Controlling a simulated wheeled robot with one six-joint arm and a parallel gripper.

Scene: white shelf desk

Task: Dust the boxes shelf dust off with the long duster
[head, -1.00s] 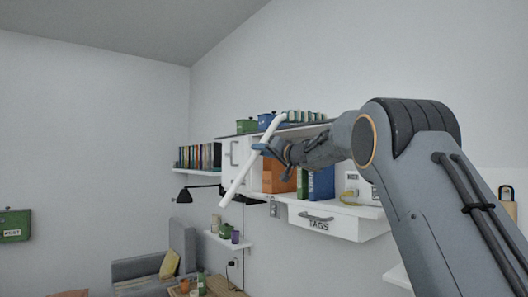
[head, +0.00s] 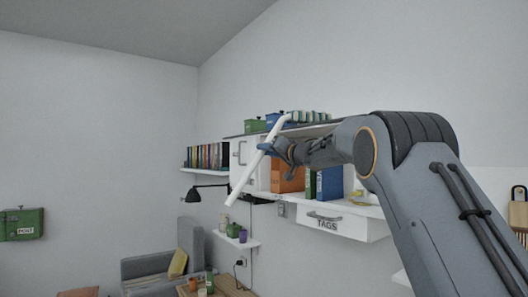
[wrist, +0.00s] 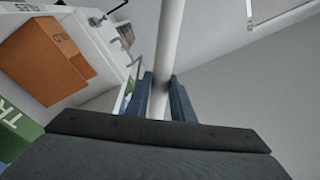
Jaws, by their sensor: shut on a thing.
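My gripper (head: 268,146) is shut on the long duster (head: 247,178), a long white rod. In the head view the rod is tilted, its upper end near the shelf top and its lower end down to the left. In the wrist view the duster (wrist: 168,50) runs up out of the picture from between the blue fingers (wrist: 160,98). The shelf top (head: 312,127) bears a green box (head: 254,126), a blue box (head: 272,120) and a row of books. I cannot make out any dust. The rod and arm hide part of the shelf front.
An orange box (head: 286,178) and blue binder (head: 330,183) stand in the compartment below. A TAGS drawer (head: 335,223) hangs beneath. A black lamp (head: 193,194) and a small shelf (head: 240,242) are left of it.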

